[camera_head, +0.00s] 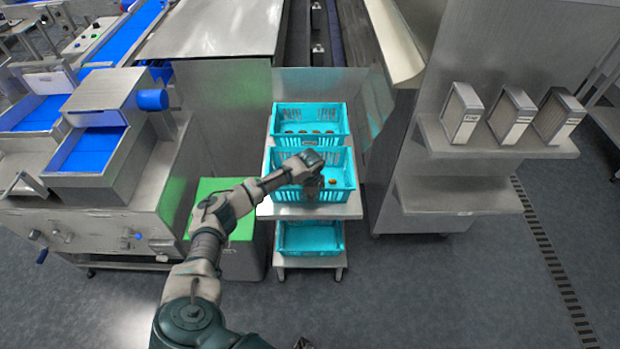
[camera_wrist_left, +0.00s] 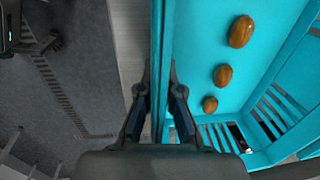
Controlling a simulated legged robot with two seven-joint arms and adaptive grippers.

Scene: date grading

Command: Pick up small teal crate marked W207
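A teal crate (camera_head: 343,178) with a few brown dates stands at the front of the cart's top shelf. Its wall (camera_wrist_left: 161,40) runs between my left fingers in the left wrist view, with dates to the right. My left gripper (camera_head: 312,188) is over this crate, and its fingers (camera_wrist_left: 160,85) close in on both sides of the wall, seemingly gripping it. A second teal crate (camera_head: 339,118) with dates stands behind, and a third (camera_head: 310,238) sits on the lower shelf. No marking W207 is readable. A small dark part at the bottom edge may be my right gripper.
The metal cart (camera_head: 345,211) holds the crates. A green-topped bin (camera_head: 243,230) stands close on its left. On the right, a metal shelf (camera_head: 500,150) carries several boxes. The floor in front is clear.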

